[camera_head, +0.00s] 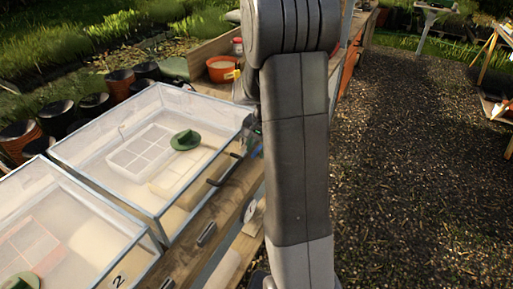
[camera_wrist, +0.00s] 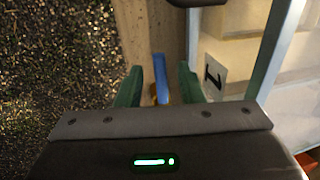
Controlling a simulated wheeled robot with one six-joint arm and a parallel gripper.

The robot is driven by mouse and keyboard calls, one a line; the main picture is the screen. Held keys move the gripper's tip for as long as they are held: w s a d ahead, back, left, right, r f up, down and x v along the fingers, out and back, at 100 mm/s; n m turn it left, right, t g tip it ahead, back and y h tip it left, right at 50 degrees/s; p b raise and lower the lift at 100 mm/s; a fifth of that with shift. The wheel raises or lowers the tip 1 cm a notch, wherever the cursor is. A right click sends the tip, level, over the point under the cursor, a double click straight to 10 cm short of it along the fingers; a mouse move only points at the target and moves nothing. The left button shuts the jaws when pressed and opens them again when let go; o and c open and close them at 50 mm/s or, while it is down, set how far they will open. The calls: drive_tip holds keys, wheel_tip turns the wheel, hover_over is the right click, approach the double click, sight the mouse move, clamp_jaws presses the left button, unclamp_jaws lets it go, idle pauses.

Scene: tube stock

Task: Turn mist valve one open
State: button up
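In the wrist view, the mist valve shows as a blue lever (camera_wrist: 161,77) with a small brassy part at its near end, against the wooden bench edge. A card marked 1 (camera_wrist: 213,76) is on the pale box wall to its right. My gripper (camera_wrist: 158,80) has two green fingers, set apart on either side of the lever. Gaps show between the lever and both fingers, so the gripper is open. The valve's lower part is hidden by my gripper body. In the head view, my arm covers the middle, and I cannot make out the valve or my fingertips there.
A clear propagation box (camera_head: 110,184) with a white tray and a green disc inside stands left of my arm. A nearer box marked 2 (camera_head: 118,281) is at lower left. The wooden bench edge (camera_head: 216,212) runs beside my arm. Open gravel (camera_head: 420,160) lies to the right.

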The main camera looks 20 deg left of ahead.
clamp_jaws()
drive_tip(key=shift+d+n, duration=0.15)
drive_tip(key=shift+n, duration=0.15)
drive_tip(key=d+n, duration=0.1)
drive_tip(key=n, duration=0.2)
drive_tip(key=shift+w+d+n+g, duration=0.2)
drive_tip(key=shift+d+n+g, duration=0.1)
drive_tip(key=shift+d+g, duration=0.1)
drive_tip(key=n, duration=0.1)
drive_tip(key=d+n, duration=0.1)
drive_tip(key=n, duration=0.1)
drive_tip(key=shift+w+d+n+g, duration=0.25)
drive_tip(key=shift+w+n+g, duration=0.05)
drive_tip(key=shift+w+g, duration=0.1)
drive_tip(key=shift+w+d+n+g+h, duration=0.15)
drive_tip(key=shift+w+d+n+h, duration=0.4)
drive_tip(key=shift+n, duration=1.15)
drive_tip(key=shift+w+d+n+g+h, duration=0.1)
drive_tip(key=shift+w+d+n+g, duration=0.1)
drive_tip(key=shift+w+n, duration=1.1)
drive_tip(key=shift+w+d+n+g+h, duration=0.15)
drive_tip(key=shift+w+d+n+h, duration=0.2)
drive_tip(key=shift+n, duration=1.75)
drive_tip(key=shift+r, duration=0.1)
unclamp_jaws()
